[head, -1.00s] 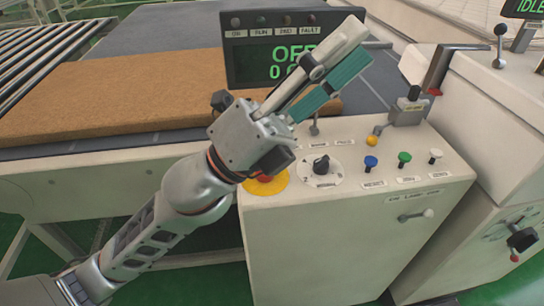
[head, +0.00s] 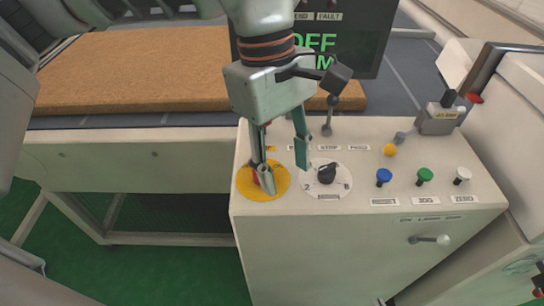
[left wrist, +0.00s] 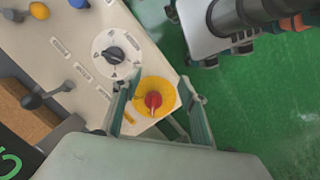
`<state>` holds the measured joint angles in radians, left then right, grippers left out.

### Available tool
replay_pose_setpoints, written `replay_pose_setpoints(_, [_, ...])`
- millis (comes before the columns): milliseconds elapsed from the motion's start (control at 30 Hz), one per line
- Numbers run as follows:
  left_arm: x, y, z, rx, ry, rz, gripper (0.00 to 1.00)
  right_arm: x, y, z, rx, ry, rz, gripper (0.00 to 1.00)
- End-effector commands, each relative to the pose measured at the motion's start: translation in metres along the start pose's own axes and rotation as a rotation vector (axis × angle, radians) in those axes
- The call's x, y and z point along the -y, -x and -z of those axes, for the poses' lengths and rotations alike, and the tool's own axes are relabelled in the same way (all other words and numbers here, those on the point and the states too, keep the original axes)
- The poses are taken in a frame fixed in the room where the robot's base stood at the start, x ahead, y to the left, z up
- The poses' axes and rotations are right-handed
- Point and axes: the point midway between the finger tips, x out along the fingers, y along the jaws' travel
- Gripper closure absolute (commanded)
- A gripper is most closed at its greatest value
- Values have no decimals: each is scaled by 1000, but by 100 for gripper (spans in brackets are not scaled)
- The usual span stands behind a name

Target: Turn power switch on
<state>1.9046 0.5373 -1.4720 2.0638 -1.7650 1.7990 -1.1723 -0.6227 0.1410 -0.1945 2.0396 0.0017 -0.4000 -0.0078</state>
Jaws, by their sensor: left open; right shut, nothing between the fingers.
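The power switch is a red knob (left wrist: 153,101) on a round yellow plate (head: 281,184), at the left end of the control console's top. My left gripper (head: 284,168) points down over this plate with its teal fingers open. In the head view one finger hides most of the red knob. In the left wrist view the knob lies between the two spread fingers, apart from both; I cannot tell how high the fingertips are above the plate. The dark display (head: 372,42) behind shows green "OFF", partly covered by my arm.
Beside the switch is a black selector dial (head: 327,173) on a white plate. Blue (head: 383,177), green (head: 424,174) and white (head: 462,175) buttons follow to the right. A black-knobbed lever (head: 329,115) stands behind. A brown mattress slab (head: 150,75) lies at the back left.

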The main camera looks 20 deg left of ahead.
Motion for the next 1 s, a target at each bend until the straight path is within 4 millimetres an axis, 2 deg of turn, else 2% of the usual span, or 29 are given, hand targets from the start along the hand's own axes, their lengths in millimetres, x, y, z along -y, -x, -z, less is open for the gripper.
replay_pose_setpoints(33, [0, 11, 17, -66, 24, -3, 57, 0, 0, 0, 0, 0, 0, 100])
replay_pose_setpoints(100, [3, 21, 34, -130, 49, 1, 57, 0, 0, 0, 0, 0, 0, 100])
replay_pose_setpoints(267, [7, 31, 52, -198, 80, 9, 57, 0, 0, -1, 1, 0, 0, 100])
replay_pose_setpoints(367, [8, 24, 56, -204, 84, 13, 57, 1, -1, -3, 4, 0, 1, 100])
replay_pose_setpoints(700, [9, -27, 65, -201, 83, 14, 57, 2, -3, -12, 16, 6, 1, 100])
replay_pose_setpoints(833, [9, -38, 67, -201, 84, 12, 57, 1, -4, -11, 13, 8, -2, 100])
replay_pose_setpoints(1000, [9, -43, 68, -202, 83, 9, 57, -1, -4, -6, 4, 9, -5, 100])
